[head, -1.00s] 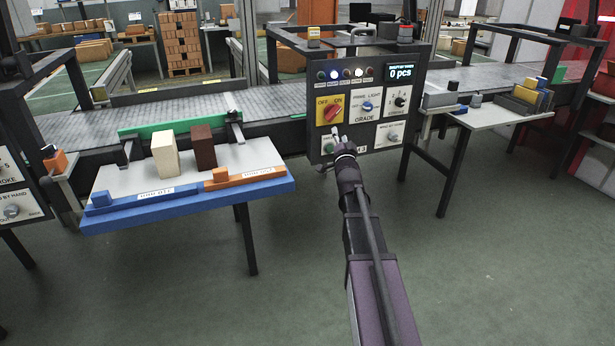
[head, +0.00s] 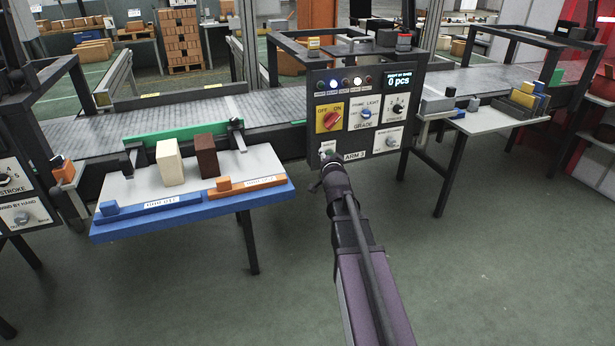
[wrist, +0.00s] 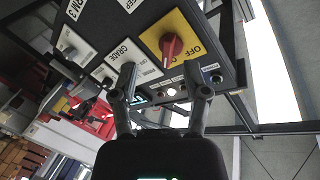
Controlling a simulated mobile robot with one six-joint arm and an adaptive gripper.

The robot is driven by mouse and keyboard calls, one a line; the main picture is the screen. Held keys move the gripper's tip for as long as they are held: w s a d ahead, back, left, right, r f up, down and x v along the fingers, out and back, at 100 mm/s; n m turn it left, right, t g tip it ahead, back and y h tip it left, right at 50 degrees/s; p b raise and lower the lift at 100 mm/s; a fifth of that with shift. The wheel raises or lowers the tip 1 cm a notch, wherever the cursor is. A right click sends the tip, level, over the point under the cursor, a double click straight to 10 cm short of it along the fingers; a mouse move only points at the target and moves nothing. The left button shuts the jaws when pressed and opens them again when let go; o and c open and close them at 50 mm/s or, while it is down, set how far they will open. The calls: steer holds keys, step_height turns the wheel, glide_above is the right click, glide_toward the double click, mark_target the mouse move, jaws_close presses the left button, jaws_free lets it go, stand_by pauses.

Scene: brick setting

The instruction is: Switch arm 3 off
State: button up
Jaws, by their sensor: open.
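The dark control panel labelled ARM 3 (head: 356,156) stands in the middle of the head view. On its left side a yellow plate with OFF and ON bears a red rotary switch (head: 332,119), turned diagonally, seemingly toward ON. The red switch also shows in the wrist view (wrist: 171,46), beyond and between the fingers. My gripper (head: 328,157) is at the panel's lower left, below the yellow plate, and hides part of the lower panel. In the wrist view my gripper (wrist: 163,82) is open and empty, its fingers apart from the red switch.
The panel also bears a grade knob (head: 365,113), other knobs and a row of lamps. A display (head: 400,81) reads 0 pcs. A blue-edged table (head: 190,212) with blocks stands left, a grey side table (head: 487,121) right. The conveyor (head: 190,118) runs behind.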

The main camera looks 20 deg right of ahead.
steer(key=s+a+n+g+y+p, duration=0.2)
steer(key=s+a+n+g+p, duration=0.3)
steer(key=s+a+g+p, duration=0.3)
steer(key=shift+s+a+g+y+p, duration=0.3)
steer(key=shift+s+a+g+p, duration=0.1)
steer(key=shift+s+a+p, duration=1.35)
steer(key=shift+d, duration=0.2)
steer(key=w+d+m+t+h+b, duration=0.3)
steer(key=w+d+m+t+b, duration=0.4)
steer(key=w+d+t+b, duration=0.5)
steer(key=d+t+b, duration=0.1)
steer(key=d+b, duration=0.2)
steer(key=b, duration=0.3)
steer(key=shift+w+d+r+h+b, duration=0.3)
steer(key=shift+w+d+r+b, duration=0.05)
steer(key=shift+w+r+b, duration=0.05)
